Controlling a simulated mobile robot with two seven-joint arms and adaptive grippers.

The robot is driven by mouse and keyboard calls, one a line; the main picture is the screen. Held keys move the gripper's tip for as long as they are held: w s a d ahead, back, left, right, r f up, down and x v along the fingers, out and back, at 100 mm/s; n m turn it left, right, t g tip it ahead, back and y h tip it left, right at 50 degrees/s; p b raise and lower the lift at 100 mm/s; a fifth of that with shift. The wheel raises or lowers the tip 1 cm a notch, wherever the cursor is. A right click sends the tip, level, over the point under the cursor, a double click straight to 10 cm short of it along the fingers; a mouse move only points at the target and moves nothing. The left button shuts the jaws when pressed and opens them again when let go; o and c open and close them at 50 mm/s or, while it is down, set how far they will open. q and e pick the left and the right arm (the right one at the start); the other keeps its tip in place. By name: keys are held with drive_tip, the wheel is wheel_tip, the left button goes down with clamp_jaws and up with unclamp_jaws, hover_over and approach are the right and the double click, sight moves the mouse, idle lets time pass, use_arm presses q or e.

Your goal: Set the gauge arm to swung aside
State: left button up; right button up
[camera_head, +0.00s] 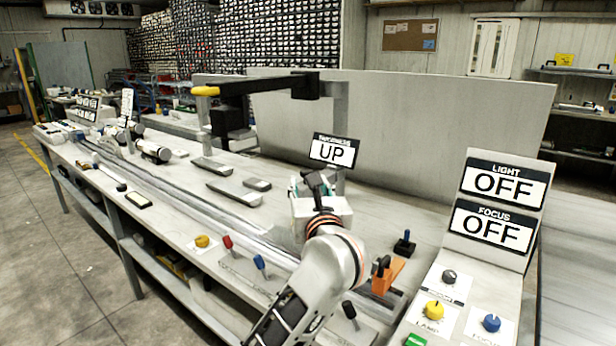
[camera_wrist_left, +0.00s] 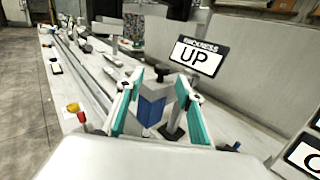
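A black arm (camera_head: 262,84) with a yellow tip (camera_head: 206,91) reaches left from a grey post above the bench; I take it for the gauge arm, but cannot be sure. A sign reading "UP" (camera_head: 333,152) stands in front of the back panel and also shows in the wrist view (camera_wrist_left: 198,60). My left gripper (camera_head: 313,180) is below the sign. In the wrist view its teal-padded fingers (camera_wrist_left: 159,78) are spread on either side of a blue and white block (camera_wrist_left: 151,107) with a black knob; contact is unclear. My right gripper is out of view.
A panel at right has signs reading "LIGHT OFF" (camera_head: 503,184) and "FOCUS OFF" (camera_head: 492,225) above yellow (camera_head: 433,310) and blue (camera_head: 491,323) knobs. An orange block (camera_head: 386,277) and small levers stand near my arm. A rail runs along the bench to the left.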

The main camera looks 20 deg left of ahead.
sight(306, 170)
use_arm(q)
drive_tip(key=x, duration=0.7)
drive_tip(key=shift+w+f+b, duration=0.1)
drive_tip(key=shift+w+b, duration=0.25)
drive_tip(key=shift+w, duration=0.1)
clamp_jaws()
